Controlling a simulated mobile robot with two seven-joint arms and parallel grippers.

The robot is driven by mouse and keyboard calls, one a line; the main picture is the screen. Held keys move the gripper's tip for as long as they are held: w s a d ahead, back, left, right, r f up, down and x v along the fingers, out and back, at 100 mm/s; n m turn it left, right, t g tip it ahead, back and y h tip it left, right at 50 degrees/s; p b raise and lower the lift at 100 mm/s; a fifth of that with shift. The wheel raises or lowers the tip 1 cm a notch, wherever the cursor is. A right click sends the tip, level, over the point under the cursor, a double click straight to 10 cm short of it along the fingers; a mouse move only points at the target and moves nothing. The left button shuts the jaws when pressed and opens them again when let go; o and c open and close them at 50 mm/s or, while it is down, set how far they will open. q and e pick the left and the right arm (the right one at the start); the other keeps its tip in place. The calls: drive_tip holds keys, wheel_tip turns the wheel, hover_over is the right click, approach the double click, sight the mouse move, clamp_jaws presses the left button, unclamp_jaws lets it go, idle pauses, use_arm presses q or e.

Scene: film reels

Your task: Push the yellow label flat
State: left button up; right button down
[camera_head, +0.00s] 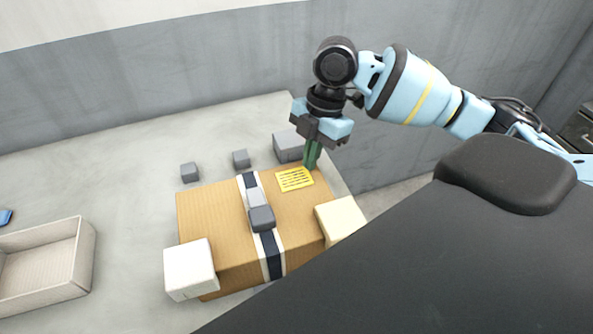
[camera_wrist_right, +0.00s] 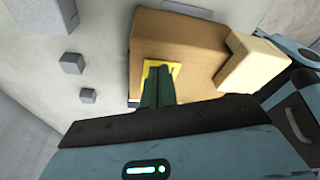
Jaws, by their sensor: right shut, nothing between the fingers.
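The yellow label (camera_head: 294,179) lies on top of the brown cardboard box (camera_head: 205,212), near its far right part, and carries dark printed lines. It looks mostly flat in the head view; I cannot tell whether an edge is lifted. My right gripper (camera_head: 311,165) is shut and empty, its green fingers pointing down by the label's far right corner. In the right wrist view the label (camera_wrist_right: 148,84) is partly hidden behind the fingertips (camera_wrist_right: 158,78). I cannot tell whether they touch it. My left gripper is not in view.
A dark strap (camera_head: 271,256) with a grey block (camera_head: 261,219) crosses the box. A white block (camera_head: 190,269) and a cream block (camera_head: 341,220) stand at its near corners. Grey blocks (camera_head: 289,146) lie behind it. An open tray (camera_head: 85,262) is at left, with clear table between.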

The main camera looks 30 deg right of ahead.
drive_tip(key=v, duration=0.7)
drive_tip(key=shift+r, duration=0.4)
drive_tip(key=shift+d+f, duration=0.1)
